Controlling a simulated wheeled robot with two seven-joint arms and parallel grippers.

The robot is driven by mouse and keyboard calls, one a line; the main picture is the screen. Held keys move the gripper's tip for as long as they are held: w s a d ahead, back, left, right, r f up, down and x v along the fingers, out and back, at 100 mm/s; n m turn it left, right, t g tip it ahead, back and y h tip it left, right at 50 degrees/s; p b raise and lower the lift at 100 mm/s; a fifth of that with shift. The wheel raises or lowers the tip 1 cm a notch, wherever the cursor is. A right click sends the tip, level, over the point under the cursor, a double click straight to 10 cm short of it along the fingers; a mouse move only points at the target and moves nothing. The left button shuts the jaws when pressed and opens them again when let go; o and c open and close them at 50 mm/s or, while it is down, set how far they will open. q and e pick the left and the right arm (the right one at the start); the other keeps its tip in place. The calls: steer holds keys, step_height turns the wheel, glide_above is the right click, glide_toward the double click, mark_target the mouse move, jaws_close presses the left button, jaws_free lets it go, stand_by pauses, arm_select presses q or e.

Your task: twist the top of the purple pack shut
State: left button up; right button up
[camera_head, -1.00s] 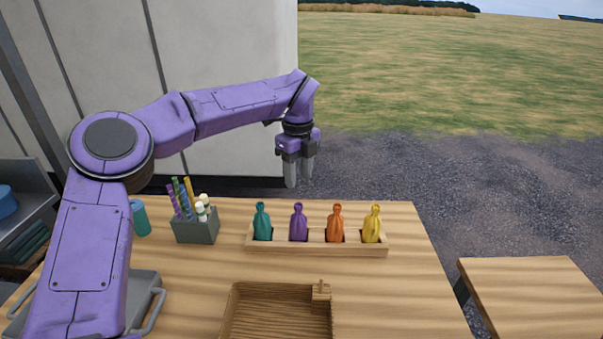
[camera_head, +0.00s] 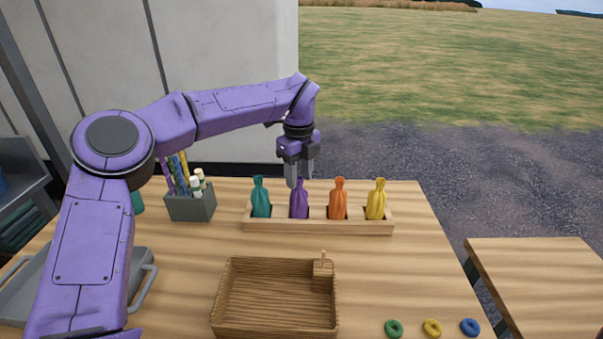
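The purple pack (camera_head: 299,206) stands upright in the second slot from the left of a wooden rack (camera_head: 318,227). My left gripper (camera_head: 299,180) points down directly over it, its two fingers apart at the height of the pack's top. The fingers look to be one on each side of the top. I cannot tell whether they touch it, and they partly hide it. My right gripper is not in view.
A teal pack (camera_head: 261,199) stands left of the purple one; an orange pack (camera_head: 338,200) and a yellow pack (camera_head: 376,200) stand right. A grey holder with sticks (camera_head: 190,207) is at left. A wooden tray (camera_head: 275,330) and several rings (camera_head: 432,328) lie nearer.

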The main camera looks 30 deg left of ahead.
arm_select(q)
steer(key=c, duration=0.5)
